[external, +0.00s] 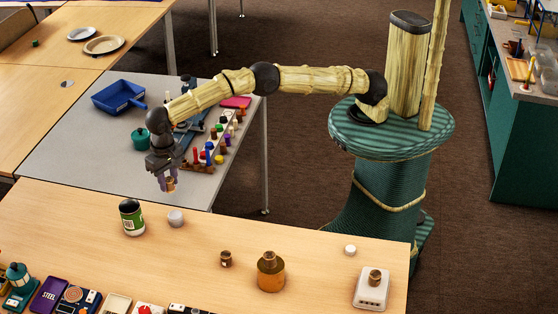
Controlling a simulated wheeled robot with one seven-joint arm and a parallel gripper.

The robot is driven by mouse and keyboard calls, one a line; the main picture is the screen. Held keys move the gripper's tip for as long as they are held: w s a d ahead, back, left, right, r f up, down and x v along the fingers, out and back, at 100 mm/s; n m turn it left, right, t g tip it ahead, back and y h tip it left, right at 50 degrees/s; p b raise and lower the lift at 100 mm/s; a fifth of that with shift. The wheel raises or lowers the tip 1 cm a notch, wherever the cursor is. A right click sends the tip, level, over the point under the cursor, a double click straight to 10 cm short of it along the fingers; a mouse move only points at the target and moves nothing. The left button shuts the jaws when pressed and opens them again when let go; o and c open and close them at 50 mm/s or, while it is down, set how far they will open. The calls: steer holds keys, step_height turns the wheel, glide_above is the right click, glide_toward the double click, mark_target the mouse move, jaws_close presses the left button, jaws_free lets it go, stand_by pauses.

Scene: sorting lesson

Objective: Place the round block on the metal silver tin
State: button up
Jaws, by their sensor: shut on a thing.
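My gripper (169,186) is shut on a small brown-tan block (170,184), partly covered by the fingers; its exact shape is hard to tell. It hangs in the air near the back edge of the front wooden table, behind a green can and a small pale round container. The pale whitish-grey round container (176,218) stands on that table. I cannot tell for sure which of these is the metal silver tin.
The green can with a white label (132,218) stands left of the pale container. A grey table (80,150) behind holds a blue tray (118,96) and several coloured pegs.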

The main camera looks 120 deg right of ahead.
glide_above(174, 214)
step_height(174, 214, down, 6)
steer(key=shift+r, duration=0.1)
steer(key=shift+s+f+p, duration=0.1)
steer(key=shift+f+p, duration=0.25)
steer(key=shift+f, duration=1.55)
steer(key=shift+f, duration=0.1)
steer(key=o, duration=0.9)
steer(key=shift+o, duration=0.2)
step_height(174, 214, up, 12)
steer(key=shift+r, duration=0.15)
